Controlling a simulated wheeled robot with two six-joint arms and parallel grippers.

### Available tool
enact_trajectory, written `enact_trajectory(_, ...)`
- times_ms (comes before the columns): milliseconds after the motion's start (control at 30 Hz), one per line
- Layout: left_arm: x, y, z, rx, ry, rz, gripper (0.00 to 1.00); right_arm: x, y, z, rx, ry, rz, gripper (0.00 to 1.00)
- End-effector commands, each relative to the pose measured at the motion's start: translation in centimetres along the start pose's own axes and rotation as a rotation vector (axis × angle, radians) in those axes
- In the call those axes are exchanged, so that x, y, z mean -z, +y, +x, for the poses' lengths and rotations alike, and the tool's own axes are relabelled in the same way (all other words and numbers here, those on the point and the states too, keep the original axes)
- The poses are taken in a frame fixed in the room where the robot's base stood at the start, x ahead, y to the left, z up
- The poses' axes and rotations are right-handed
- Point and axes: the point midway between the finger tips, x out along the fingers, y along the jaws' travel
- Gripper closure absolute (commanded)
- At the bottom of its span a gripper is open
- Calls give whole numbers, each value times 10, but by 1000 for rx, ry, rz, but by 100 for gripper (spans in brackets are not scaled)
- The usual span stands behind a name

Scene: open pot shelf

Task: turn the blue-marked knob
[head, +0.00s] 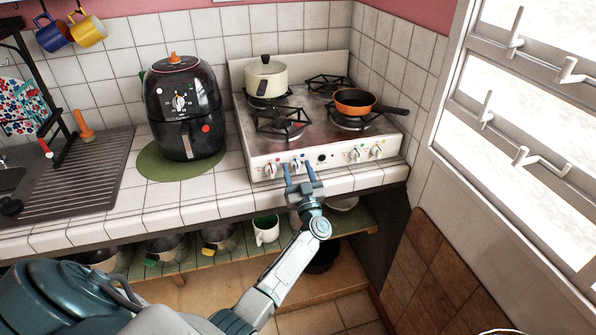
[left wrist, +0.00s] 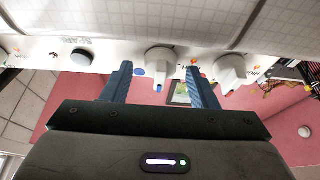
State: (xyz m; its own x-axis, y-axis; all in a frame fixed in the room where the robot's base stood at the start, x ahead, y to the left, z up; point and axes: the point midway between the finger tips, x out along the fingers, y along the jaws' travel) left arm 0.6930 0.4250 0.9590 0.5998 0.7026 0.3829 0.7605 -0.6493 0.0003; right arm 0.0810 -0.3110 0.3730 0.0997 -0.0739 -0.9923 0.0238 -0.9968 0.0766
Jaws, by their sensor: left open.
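The blue-marked knob (head: 297,163) is a white knob on the front panel of the stove (head: 329,160), second from the left. In the left wrist view the knob (left wrist: 159,62) has a blue mark on its end and a blue dot beside it on the panel. My left gripper (head: 298,171) is in front of it, with its blue fingers open. In the left wrist view the fingertips (left wrist: 160,67) appear on either side of the knob, with gaps on both sides. I cannot tell how far they reach along it.
Another white knob (left wrist: 230,70) is close beside one finger. A black round control (head: 322,158) is on the other side. A cream pot (head: 266,78) and an orange pan (head: 354,101) stand on the stove. A black air fryer (head: 183,107) stands left.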

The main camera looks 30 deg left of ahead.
Motion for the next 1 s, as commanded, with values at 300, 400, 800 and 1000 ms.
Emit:
enact_trajectory(300,0,0,0,0,0,0,91,0,0,0,0,0,0,64)
enact_trajectory(400,0,0,-1,3,0,-9,91,0,0,1,0,0,0,64)
enact_trajectory(800,-1,1,-1,120,-1,-288,91,-1,-1,10,0,1,0,64)
enact_trajectory(1000,0,1,-1,121,-1,-291,91,0,-1,9,0,1,0,64)
